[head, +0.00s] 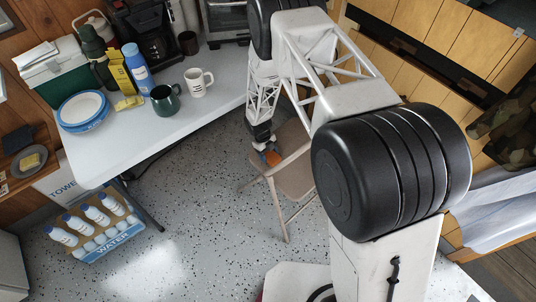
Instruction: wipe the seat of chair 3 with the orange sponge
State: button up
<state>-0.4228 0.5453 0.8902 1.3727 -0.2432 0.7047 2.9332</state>
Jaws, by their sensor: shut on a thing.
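A tan folding chair (293,182) stands on the floor to the right of the table, partly hidden behind my arm. No number can be read on it. My gripper (267,148) points down over the chair's seat, at its far left part. It is shut on the orange sponge (273,158), which shows just below the fingers. The sponge is at or close above the seat; I cannot tell whether it touches. The fingers are small and partly dark in this view.
A white table (135,148) at left holds a green mug (166,99), a white mug (198,82), a blue bottle (135,64), stacked plates (82,110) and a coffee maker (150,35). A case of water bottles (97,224) stands on the floor. The speckled floor in front is clear.

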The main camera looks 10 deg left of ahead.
aim_at(281, 152)
jog(key=shift+w+d+f, duration=0.2)
jog(key=shift+w+d, duration=0.8)
jog(key=shift+d, duration=0.05)
jog(key=shift+w+d, duration=0.15)
jog(key=shift+d, duration=0.1)
jog(key=shift+c, duration=0.2)
jog(key=shift+d+f, duration=0.1)
jog(key=shift+w+d, duration=0.1)
jog(key=shift+c, duration=0.4)
jog(key=shift+w+d, duration=0.85)
jog(key=shift+w+d+r, duration=0.15)
jog(key=shift+w+r, duration=0.05)
jog(key=shift+w, duration=0.1)
jog(key=shift+w, duration=0.1)
jog(key=shift+d, duration=0.1)
